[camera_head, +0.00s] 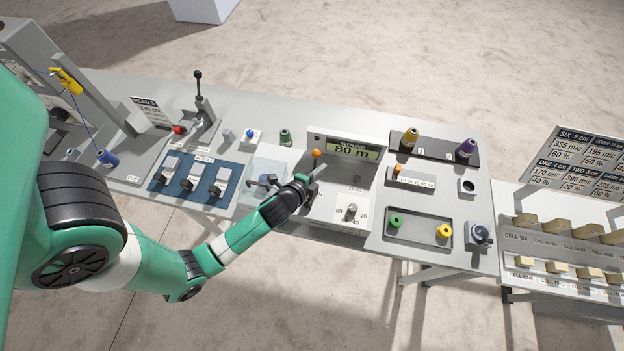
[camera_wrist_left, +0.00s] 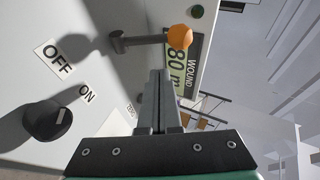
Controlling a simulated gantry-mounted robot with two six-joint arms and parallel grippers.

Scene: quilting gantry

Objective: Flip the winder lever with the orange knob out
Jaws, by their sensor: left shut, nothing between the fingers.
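The winder lever (camera_wrist_left: 140,40) is a grey rod with an orange knob (camera_wrist_left: 180,36) on its end, on the front of the winder box (camera_wrist_left: 60,20). In the head view the orange knob (camera_head: 316,153) sits left of the lit "WOUND 80 m" display (camera_head: 353,150). My left gripper (camera_head: 316,169) is shut and empty, just in front of the knob. In the left wrist view its fingertips (camera_wrist_left: 159,74) point at the lever from a short way off; no clear contact shows. The lever's pivot is partly shadowed. My right gripper is not in view.
A dark knob (camera_wrist_left: 47,120) stands beside ON and OFF labels. A dial (camera_head: 350,211) lies in front of the display. To the right are a tray (camera_head: 418,236) with green and yellow spools and a cup (camera_head: 467,186). Blue block panel (camera_head: 175,195) lies left.

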